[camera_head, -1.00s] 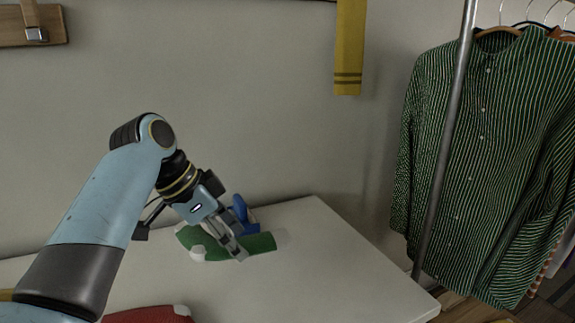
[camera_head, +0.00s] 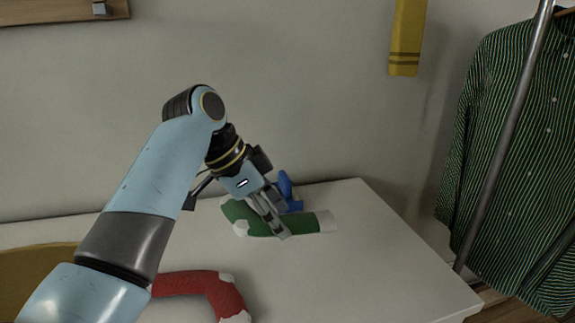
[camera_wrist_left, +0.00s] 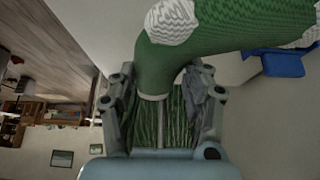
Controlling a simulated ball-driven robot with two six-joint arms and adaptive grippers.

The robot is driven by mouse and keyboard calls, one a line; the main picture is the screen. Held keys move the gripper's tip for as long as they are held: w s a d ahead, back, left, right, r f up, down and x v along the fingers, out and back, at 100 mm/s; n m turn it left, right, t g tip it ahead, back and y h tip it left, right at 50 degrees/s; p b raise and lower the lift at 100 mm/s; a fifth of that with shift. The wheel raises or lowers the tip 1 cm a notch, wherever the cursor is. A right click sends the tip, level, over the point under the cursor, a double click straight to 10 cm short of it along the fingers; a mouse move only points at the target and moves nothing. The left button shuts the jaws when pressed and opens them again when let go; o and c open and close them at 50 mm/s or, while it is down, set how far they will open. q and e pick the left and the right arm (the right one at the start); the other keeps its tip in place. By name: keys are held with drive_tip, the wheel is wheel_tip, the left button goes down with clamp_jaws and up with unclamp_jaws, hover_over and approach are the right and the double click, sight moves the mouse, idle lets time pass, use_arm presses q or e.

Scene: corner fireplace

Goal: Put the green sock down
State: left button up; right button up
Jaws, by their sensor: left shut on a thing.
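The green sock (camera_head: 305,222) with pale heel and toe is at the far part of the white table (camera_head: 350,270). My left gripper (camera_head: 277,228) is shut on the sock, with its fingers pointing down across it. In the left wrist view the sock (camera_wrist_left: 225,28) stretches across the top, and my left gripper (camera_wrist_left: 160,95) has a finger on either side of its lower part. I cannot tell whether the sock touches the table all along. My right gripper is not in view.
A blue object (camera_head: 288,190) stands just behind the sock. A red sock (camera_head: 205,285) lies nearer on the table. A yellow sock (camera_head: 407,38) hangs at the wall. A rack with a striped shirt (camera_head: 530,150) stands right of the table. The table's right part is bare.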

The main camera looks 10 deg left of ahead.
use_arm(q)
drive_tip(key=shift+s+r, duration=0.7)
drive_tip(key=shift+s, duration=0.05)
drive_tip(key=shift+s+a+f, duration=0.15)
drive_tip(key=shift+s+a, duration=0.05)
drive_tip(key=shift+a, duration=0.15)
hover_over(230, 262)
drive_tip(key=a, duration=0.2)
drive_tip(key=f, duration=0.6)
drive_tip(key=shift+s+d+f, duration=0.15)
drive_tip(key=shift+s+f, duration=0.15)
drive_tip(key=shift+f, duration=2.15)
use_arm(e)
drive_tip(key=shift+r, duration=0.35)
use_arm(q)
drive_tip(key=shift+f, duration=0.1)
drive_tip(key=o, duration=1)
drive_tip(key=shift+c, duration=0.2)
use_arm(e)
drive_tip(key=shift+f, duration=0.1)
